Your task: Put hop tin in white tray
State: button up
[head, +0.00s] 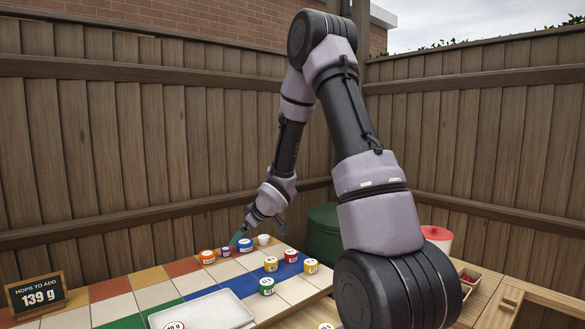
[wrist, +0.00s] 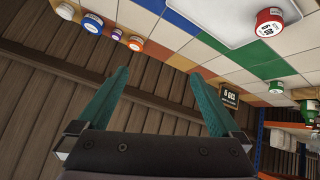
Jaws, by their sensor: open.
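The white tray (head: 215,311) lies at the lower front of the tiled counter and also shows in the wrist view (wrist: 215,22). A red-lidded tin (wrist: 268,22) with a number label appears to stand on it. Near my gripper is a back row of tins: orange (head: 207,256), purple (head: 225,252), blue (head: 245,245) and white (head: 263,239). Two yellow tins (head: 271,264) (head: 311,266) and a green tin (head: 267,287) stand further right. Labels are too small to read for certain. My gripper (wrist: 157,75) is open and empty, above the counter's back edge.
A small sign (head: 37,294) at the left reads "HOPS TO ADD 139 g". A dark green container (head: 324,236) and a white container with a red lid (head: 438,237) stand behind the counter. A wooden fence (head: 150,150) closes off the back. Tiles between tins and tray are clear.

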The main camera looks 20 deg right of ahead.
jog(key=s+d+r+m+h, duration=0.25)
jog(key=s+r, duration=0.35)
jog(key=r, duration=0.3)
jog(key=s+d+r+m+h, duration=0.1)
jog(key=s+d+r+m, duration=0.4)
jog(key=r, duration=0.5)
jog(key=s+a+r+m+y, duration=0.1)
jog(key=s+a+r+m, duration=0.1)
jog(key=s, duration=0.8)
jog(key=s+a+r+m+g+y, duration=0.1)
jog(key=s+r, duration=0.4)
jog(key=s, duration=0.6)
jog(key=shift+a+m, duration=0.7)
jog(key=shift+m, duration=0.15)
jog(key=shift+r, duration=0.1)
